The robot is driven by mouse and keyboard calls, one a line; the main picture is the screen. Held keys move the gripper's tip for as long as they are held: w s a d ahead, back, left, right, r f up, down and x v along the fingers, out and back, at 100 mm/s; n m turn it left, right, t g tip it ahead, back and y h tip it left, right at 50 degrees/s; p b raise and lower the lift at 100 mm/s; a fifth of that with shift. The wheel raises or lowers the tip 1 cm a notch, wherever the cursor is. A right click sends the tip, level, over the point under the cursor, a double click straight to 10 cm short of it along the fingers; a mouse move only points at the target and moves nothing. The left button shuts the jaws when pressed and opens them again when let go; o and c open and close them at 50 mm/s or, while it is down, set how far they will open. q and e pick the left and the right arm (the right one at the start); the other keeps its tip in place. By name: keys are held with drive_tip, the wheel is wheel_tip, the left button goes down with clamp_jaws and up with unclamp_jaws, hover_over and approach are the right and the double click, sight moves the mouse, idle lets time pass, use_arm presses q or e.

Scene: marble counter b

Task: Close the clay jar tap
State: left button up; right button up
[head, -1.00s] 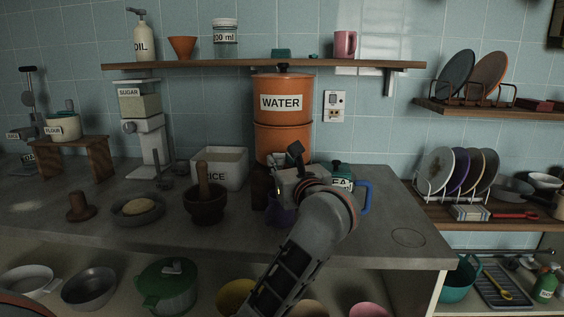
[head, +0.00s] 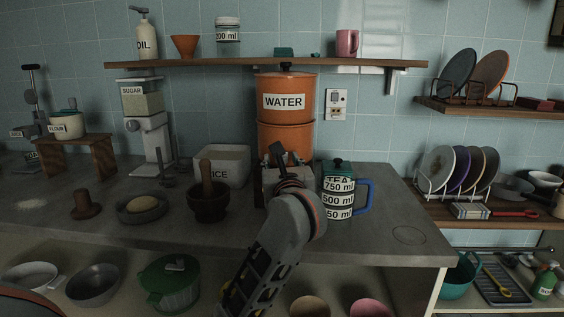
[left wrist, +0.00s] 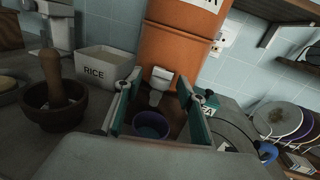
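The orange clay jar (head: 285,135) labelled WATER stands at the back of the counter, below the shelf; its lower part also shows in the left wrist view (left wrist: 172,48). Its pale tap (left wrist: 159,84) sticks out low on the jar, above a purple cup (left wrist: 152,124). In the head view the tap and cup are hidden behind my arm. My left gripper (head: 277,155) is in front of the jar's base. In the left wrist view its fingers (left wrist: 158,104) are spread wide, one either side of the tap and cup, with nothing held. My right gripper is not in view.
A white RICE box (head: 222,166) and a mortar with pestle (head: 208,203) stand left of the gripper. A TEA container and a measuring cup with a blue handle (head: 338,200) stand close on the right. The counter's right front is clear.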

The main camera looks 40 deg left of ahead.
use_arm(q)
drive_tip(key=shift+d, duration=0.1)
drive_tip(key=v, duration=1.2)
idle(0.5)
